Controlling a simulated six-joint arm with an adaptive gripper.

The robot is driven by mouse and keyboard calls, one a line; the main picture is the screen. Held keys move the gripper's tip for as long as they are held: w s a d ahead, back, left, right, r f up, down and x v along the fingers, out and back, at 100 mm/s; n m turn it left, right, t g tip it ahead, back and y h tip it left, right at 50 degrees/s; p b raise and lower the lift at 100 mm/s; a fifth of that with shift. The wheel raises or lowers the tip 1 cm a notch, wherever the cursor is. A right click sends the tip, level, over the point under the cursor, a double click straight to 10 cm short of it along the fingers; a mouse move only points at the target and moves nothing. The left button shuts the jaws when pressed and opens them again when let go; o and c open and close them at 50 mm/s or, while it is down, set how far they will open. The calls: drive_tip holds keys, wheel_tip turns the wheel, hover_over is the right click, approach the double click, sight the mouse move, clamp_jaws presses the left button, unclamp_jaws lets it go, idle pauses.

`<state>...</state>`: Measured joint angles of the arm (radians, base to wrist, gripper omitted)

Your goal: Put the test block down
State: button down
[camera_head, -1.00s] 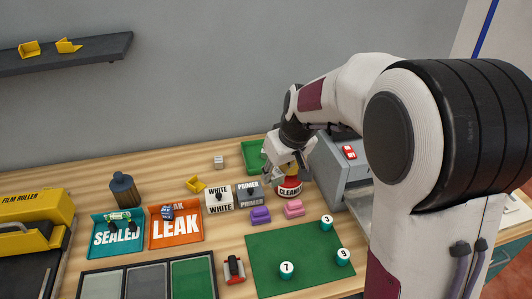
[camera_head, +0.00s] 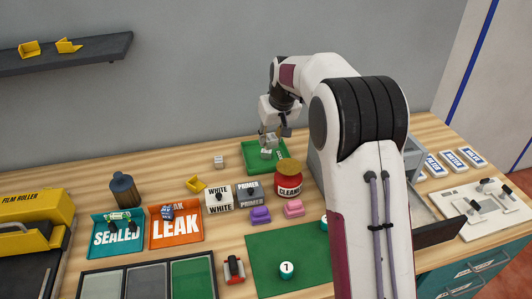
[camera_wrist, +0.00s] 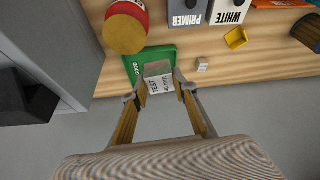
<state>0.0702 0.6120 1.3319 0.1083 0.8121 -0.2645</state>
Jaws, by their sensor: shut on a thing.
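The grey test block (camera_wrist: 158,76), with printed lettering on its face, is held between the fingertips of my gripper (camera_wrist: 160,88) in the wrist view. My gripper (camera_head: 268,138) also shows in the head view, pointing down over the green tray (camera_head: 254,166) at the back of the bench. The green tray also shows in the wrist view (camera_wrist: 167,51), behind the block, with lettering on its edge. My gripper is shut on the block. Whether the block touches the tray floor I cannot tell.
A red cleaner can (camera_head: 289,180) stands close in front of the tray, at its right. A grey machine (camera_head: 322,165) is to the right. A small grey cube (camera_head: 219,161) lies left of the tray. White (camera_head: 219,198) and primer (camera_head: 248,194) boxes stand in front.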

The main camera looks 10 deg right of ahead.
drive_tip(key=w+d+f+m, duration=0.1)
drive_tip(key=w+f, duration=0.3)
drive_tip(key=w, duration=0.5)
drive_tip(key=shift+d+m+h, duration=0.3)
drive_tip(key=shift+d, duration=0.3)
drive_tip(key=shift+f, duration=0.1)
drive_tip(key=shift+f, duration=2.4)
drive_tip(key=shift+f, duration=0.1)
drive_tip(key=shift+f, duration=2.4)
drive_tip(key=shift+f, duration=0.55)
drive_tip(key=c, duration=1.6)
unclamp_jaws()
drive_tip(key=shift+f, duration=0.1)
